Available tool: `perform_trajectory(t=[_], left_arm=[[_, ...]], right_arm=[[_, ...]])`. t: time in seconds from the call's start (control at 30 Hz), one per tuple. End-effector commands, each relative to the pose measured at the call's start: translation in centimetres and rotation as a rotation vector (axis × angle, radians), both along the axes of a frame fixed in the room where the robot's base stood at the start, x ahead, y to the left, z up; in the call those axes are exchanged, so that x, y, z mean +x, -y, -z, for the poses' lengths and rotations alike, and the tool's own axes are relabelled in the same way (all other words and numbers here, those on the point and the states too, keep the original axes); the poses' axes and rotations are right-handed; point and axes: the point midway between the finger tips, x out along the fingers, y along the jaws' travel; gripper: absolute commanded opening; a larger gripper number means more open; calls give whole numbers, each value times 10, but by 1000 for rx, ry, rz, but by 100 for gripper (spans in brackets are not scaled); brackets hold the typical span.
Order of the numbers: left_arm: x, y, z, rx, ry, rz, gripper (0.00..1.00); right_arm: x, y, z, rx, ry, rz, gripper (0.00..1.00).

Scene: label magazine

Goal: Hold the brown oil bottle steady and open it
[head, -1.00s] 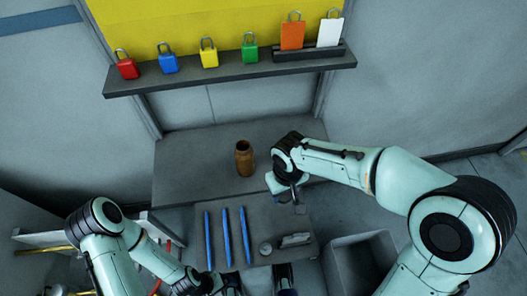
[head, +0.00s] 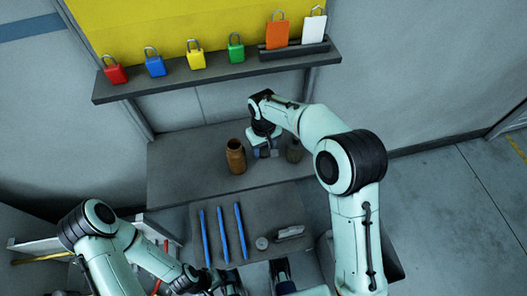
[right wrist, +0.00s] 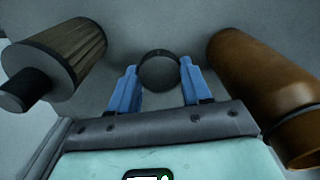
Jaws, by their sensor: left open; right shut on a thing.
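My left gripper (head: 230,284) is open at the bottom edge of the head view, far from the bottle and partly cut off.
A dark ribbed cylinder with a black knob (right wrist: 60,60) stands on the bench right of my right gripper (head: 294,151). A mat (head: 265,215) holds blue sticks (head: 222,235), a small round piece (head: 262,243) and a pale tool (head: 290,233). Coloured padlocks (head: 155,65) line the shelf above.

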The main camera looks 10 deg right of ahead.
Motion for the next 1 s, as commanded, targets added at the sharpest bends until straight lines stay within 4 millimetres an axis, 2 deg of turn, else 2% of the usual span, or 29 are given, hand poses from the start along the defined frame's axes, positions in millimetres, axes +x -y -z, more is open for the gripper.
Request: perform_trajectory(t=[0.1,0.2,0.6,0.63,0.7,1.0], left_arm=[[-1,0,2,0,-1,0,92],[0,0,2,0,-1,0,92],[-1,0,4,0,-1,0,92],[-1,0,3,0,-1,0,92],[-1,0,3,0,-1,0,92],[-1,0,2,0,-1,0,92]], right_arm=[[-1,1,23,-2,-6,1,12],[3,0,34,-1,-2,1,12],[3,0,39,0,-1,1,12],[4,0,39,0,-1,1,58],[4,0,38,0,-1,1,74],[4,0,36,0,0,0,74]])
